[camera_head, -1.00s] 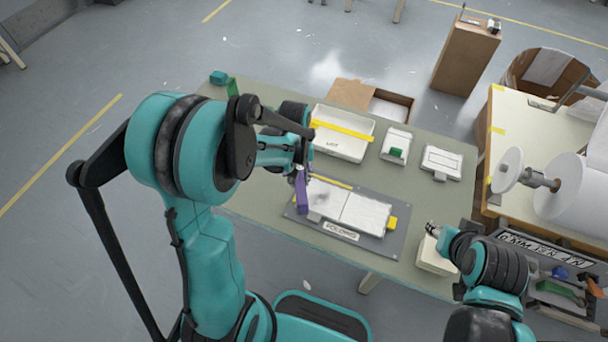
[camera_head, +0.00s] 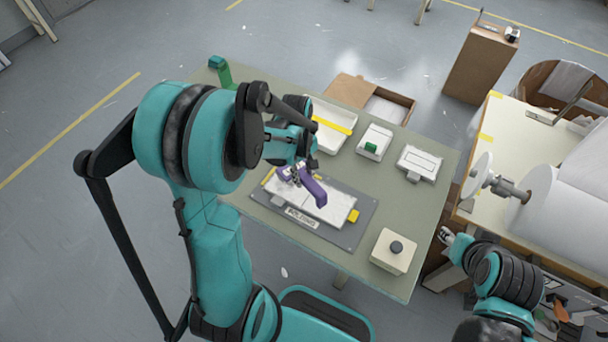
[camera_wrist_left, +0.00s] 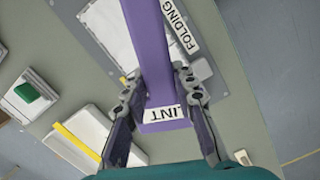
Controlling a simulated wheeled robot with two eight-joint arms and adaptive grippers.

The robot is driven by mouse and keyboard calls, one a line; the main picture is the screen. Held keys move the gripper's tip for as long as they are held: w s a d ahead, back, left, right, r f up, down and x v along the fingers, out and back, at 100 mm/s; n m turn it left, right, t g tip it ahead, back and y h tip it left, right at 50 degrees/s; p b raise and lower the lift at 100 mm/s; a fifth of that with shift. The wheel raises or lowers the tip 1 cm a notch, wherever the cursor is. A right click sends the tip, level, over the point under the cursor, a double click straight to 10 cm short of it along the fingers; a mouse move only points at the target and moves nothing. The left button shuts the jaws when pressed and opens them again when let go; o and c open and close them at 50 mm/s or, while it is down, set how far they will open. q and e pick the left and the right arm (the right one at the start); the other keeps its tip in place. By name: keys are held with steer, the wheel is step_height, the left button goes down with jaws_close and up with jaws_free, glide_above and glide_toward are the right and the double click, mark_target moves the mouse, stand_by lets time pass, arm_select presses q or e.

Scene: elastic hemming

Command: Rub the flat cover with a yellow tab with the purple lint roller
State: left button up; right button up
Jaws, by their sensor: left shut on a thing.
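The purple lint roller (camera_head: 314,190) is in my left gripper (camera_head: 291,172), which is shut on its handle above the folding board. In the left wrist view the purple roller (camera_wrist_left: 150,55) runs between the fingers, with a label at its near end. The white flat cover (camera_head: 330,208) lies on the grey folding board (camera_head: 348,232), with a yellow tab (camera_head: 352,216) at its right end. The roller is over the cover; I cannot tell whether it touches. My right gripper (camera_head: 446,236) is off the table's right edge; its jaws are too small to judge.
A white bin with a yellow strip (camera_head: 332,125), a box with a green part (camera_head: 372,145) and a white box (camera_head: 418,163) stand along the back. A cream box with a dark knob (camera_head: 393,253) stands at the front right. A side table with a large roll (camera_head: 560,205) is at right.

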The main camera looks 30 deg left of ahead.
arm_select(q)
steer(key=shift+f+b, duration=2.35)
steer(key=shift+f, duration=0.45)
steer(key=shift+o, duration=0.2)
steer(key=shift+f+b, duration=0.95)
steer(key=shift+r, duration=0.15)
steer(key=shift+c, duration=0.2)
steer(key=shift+o, duration=0.2)
steer(key=shift+a+f, duration=0.2)
steer(key=shift+a, duration=0.95)
steer(key=shift+w+a+r, duration=0.15)
steer(key=shift+a, duration=1.2)
steer(key=shift+c, duration=0.2)
steer(key=shift+o, duration=0.2)
steer(key=shift+d+f, duration=0.2)
steer(key=shift+d, duration=1.15)
steer(key=shift+d, duration=0.15)
steer(key=shift+c, duration=0.2)
